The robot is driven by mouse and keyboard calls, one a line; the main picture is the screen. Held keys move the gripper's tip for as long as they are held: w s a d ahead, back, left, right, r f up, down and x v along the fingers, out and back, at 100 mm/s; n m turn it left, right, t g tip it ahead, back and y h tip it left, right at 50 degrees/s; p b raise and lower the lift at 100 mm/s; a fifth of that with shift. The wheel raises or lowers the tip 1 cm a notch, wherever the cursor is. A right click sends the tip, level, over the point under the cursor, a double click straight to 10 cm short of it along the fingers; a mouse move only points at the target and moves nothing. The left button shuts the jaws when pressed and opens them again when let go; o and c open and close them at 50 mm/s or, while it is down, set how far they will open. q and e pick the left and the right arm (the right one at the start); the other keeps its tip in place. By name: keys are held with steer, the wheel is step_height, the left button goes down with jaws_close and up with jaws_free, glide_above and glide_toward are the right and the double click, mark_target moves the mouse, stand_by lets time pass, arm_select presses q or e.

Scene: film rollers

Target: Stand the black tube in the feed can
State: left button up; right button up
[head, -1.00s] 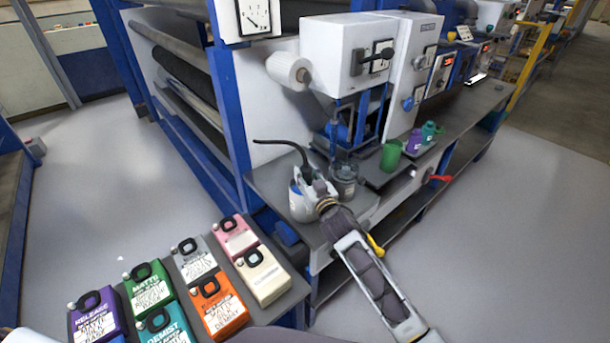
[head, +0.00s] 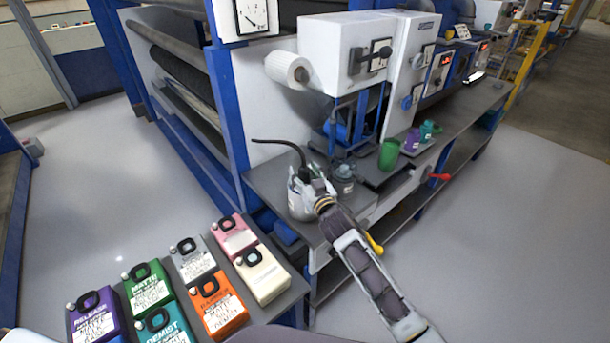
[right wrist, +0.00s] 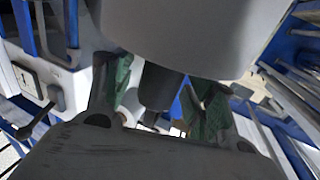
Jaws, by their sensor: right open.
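The black tube (head: 280,142) is thin and bent. Its upper end reaches left, and its lower part drops to the top of a pale, labelled can (head: 297,205), which looks like the feed can, on the grey bench. I cannot tell how deep the tube sits in it. My right gripper (head: 316,184) is at the can's top right side and partly hides it. In the right wrist view the open gripper's green finger pads stand either side of a dark cylindrical part (right wrist: 160,88), below a large pale round body. My left gripper is not in view.
A grey lidded jar (head: 342,180) stands close right of my gripper. A green cup (head: 389,154) and a tray with purple and teal bottles (head: 412,141) are farther right. A white machine (head: 335,50) rises behind. Several coloured jugs (head: 216,302) stand at front left.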

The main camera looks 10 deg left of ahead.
steer(key=v, duration=1.2)
stand_by(0.6)
stand_by(0.5)
